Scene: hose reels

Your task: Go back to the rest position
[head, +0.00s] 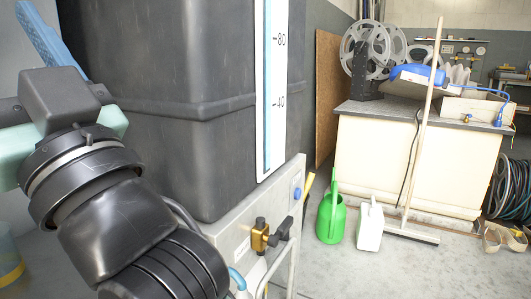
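My arm comes in from the bottom left, with its black wrist (80,165) at the left edge. A dark block on the end of the wrist (60,95) stands in front of the large dark grey tank. I cannot make out the fingertips of my gripper, so whether it is open or shut does not show. A pale teal part (108,121) shows behind the wrist, and a blue ribbed bar (45,38) rises above it at the top left. I cannot tell whether either one is touched or held.
The grey tank (170,150) with a level gauge (272,90) fills the left and middle. A brass tap (260,235) juts from its base. A green watering can (331,216), white jug (370,225) and broom (427,110) stand right, before a workbench (385,165). Floor is free between.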

